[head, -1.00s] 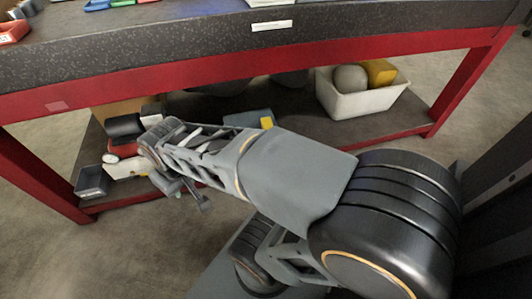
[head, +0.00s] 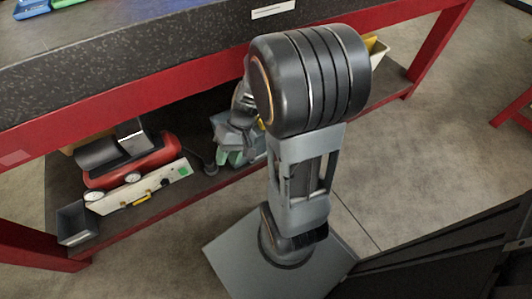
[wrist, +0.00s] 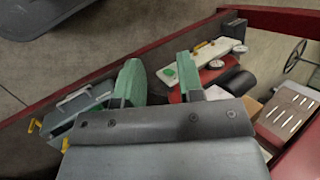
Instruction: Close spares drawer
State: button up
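No spares drawer can be identified for certain. A white panel (head: 143,188) with a yellow handle and a green square stands on the lower shelf of the red-framed bench, in front of a red compressor. It also shows in the wrist view (wrist: 198,60), beyond the fingers; I cannot tell whether it is a drawer front. My gripper (wrist: 160,78) has its two green-padded fingers apart with nothing between them. In the head view my gripper (head: 238,152) is low by the shelf's front, right of the panel, and partly hidden by my arm.
The red compressor (head: 132,160) sits behind the panel. A small grey open bin (head: 76,222) stands at the shelf's left end. A grey case (wrist: 82,105) with yellow latches lies left of my gripper in the wrist view. The bench top overhangs the shelf. Floor in front is clear.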

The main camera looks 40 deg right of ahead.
jog(key=w+d+f+m+t+y, duration=0.5)
jog(key=d+f+m+t, duration=0.45)
jog(key=f+t, duration=0.3)
jog(key=s+d+f+m+t+h, duration=0.25)
jog(key=d+f+m+h, duration=0.2)
jog(key=f+h, duration=0.35)
jog(key=s+d+f+m+t+h, duration=0.2)
jog(key=s+d+f+m+h, duration=0.3)
jog(key=f, duration=0.5)
jog(key=shift+n+h, duration=0.4)
jog(key=shift+n, duration=0.2)
jog(key=b+x, duration=0.1)
jog(key=x, duration=0.3)
jog(key=b+x, duration=0.1)
jog(key=x, duration=0.4)
jog(key=d+b+x, duration=0.1)
jog(key=b+x, duration=0.1)
jog(key=x, duration=0.2)
jog(key=shift+w+r, duration=0.25)
jog(key=shift+w, duration=0.15)
jog(key=shift+c, duration=0.2)
grip_shut()
